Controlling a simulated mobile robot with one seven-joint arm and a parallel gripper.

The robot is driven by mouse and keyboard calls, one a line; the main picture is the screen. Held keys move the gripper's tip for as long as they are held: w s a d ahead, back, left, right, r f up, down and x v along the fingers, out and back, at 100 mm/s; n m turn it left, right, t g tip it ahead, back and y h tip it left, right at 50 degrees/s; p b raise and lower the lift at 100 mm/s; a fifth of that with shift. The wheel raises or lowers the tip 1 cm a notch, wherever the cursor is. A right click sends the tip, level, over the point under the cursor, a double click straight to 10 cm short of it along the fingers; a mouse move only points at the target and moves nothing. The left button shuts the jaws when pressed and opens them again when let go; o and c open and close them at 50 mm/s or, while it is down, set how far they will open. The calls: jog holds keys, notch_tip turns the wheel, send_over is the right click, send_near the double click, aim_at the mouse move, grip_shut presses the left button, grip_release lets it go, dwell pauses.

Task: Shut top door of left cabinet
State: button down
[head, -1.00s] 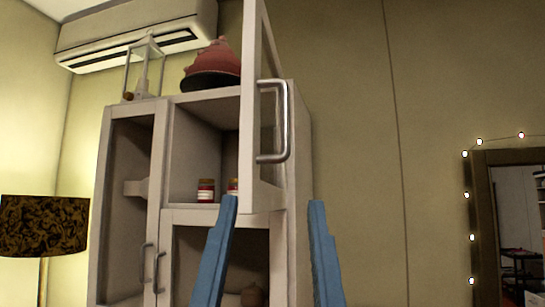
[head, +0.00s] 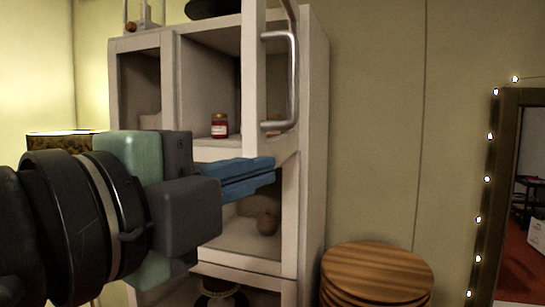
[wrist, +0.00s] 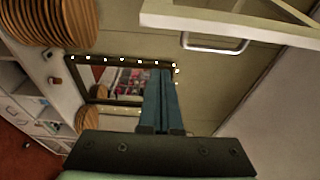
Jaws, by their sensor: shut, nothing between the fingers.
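The left cabinet (head: 314,150) is pale and tall. Its top door (head: 254,60) stands open, swung out toward me, with a curved metal handle (head: 293,80) on it. The wrist view also shows a pale-framed door (wrist: 240,24) with its handle (wrist: 214,47) at the upper right. My gripper (head: 272,170) is shut and empty, its blue fingers pointing right, just below the door's lower end in the head view. I cannot tell if they touch it. The fingers also show in the wrist view (wrist: 162,72), apart from the handle.
A red-labelled jar (head: 219,126) stands in the open top compartment, and a round brown pot (head: 268,222) in the one below. Stacked wooden discs (head: 377,273) stand right of the cabinet. A mirror with lights (head: 490,200) is at the far right. The wall between is bare.

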jog(key=w+p, duration=0.2)
jog(key=w, duration=0.5)
jog(key=shift+w+p, duration=0.3)
jog(key=shift+p, duration=0.05)
